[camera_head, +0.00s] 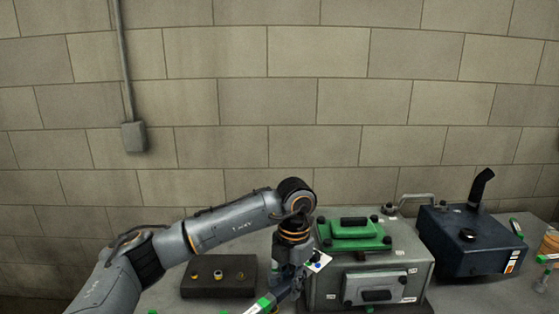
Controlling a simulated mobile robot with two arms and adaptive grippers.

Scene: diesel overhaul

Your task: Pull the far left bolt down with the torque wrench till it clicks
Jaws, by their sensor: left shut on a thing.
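My left gripper (286,278) points down just left of the engine and is shut on the torque wrench (264,303), a tool with a bright green band. The wrench runs toward the bottom edge of the picture, and its far end is hidden behind my gripper and wrist. The engine (418,266) is a grey block with a green cover (357,229) on top. Small dark bolt heads stand around the cover, one at its back left (321,219). I cannot tell whether the wrench sits on a bolt. My right gripper is out of view.
A dark block (232,290) with several small metal pieces lies left of my gripper. A dark blue tank (462,250) with a black pipe (482,186) stands right of the engine. Bottles and small items crowd the right edge. A block wall closes the back.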

